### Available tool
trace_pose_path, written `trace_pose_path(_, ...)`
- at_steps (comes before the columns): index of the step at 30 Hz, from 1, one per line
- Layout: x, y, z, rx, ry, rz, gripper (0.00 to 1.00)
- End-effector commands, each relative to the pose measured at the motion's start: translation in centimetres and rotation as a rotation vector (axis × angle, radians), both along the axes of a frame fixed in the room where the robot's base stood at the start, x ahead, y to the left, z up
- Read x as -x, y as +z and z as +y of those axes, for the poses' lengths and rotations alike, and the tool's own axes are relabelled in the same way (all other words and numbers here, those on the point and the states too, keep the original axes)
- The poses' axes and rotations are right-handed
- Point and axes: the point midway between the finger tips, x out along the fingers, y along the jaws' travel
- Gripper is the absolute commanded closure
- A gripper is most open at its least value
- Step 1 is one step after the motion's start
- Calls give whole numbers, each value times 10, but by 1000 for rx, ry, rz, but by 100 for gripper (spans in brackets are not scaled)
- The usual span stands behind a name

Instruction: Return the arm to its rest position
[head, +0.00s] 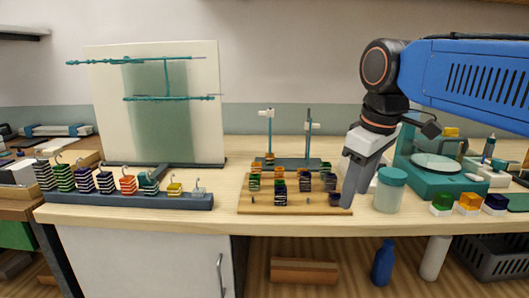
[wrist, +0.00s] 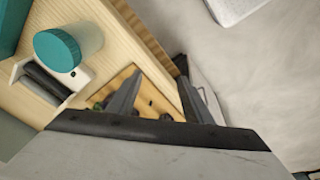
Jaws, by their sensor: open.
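My arm, blue with black and orange joints, reaches in from the right in the head view. My gripper (head: 352,188) points down at the right end of the wooden peg board (head: 295,210), beside the jar with a teal lid (head: 390,190). In the wrist view my gripper (wrist: 160,84) has its two grey fingers apart, with nothing between them. A corner of the board (wrist: 150,102) shows behind the fingers, with a few dark pieces partly hidden. The exact gap between fingertips and board is hard to tell.
The teal-lidded jar (wrist: 68,46) is close to my gripper. A teal balance (head: 435,175) stands right of it. Coloured blocks (head: 468,204) sit near the front edge.

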Motion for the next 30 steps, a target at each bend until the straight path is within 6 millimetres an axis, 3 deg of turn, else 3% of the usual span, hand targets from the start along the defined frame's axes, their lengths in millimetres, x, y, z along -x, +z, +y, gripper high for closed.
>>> trace_pose_path(9,66,-104,-60,-82,-373,-88,54)
trace_pose_path(15,104,-169,-84,-133,-579,-141,54)
trace_pose_path(18,117,-192,-91,-153,-647,-159,54)
trace_pose_path(23,126,-210,-95,-169,-701,-175,54)
trace_pose_path(30,127,-212,-96,-171,-708,-176,54)
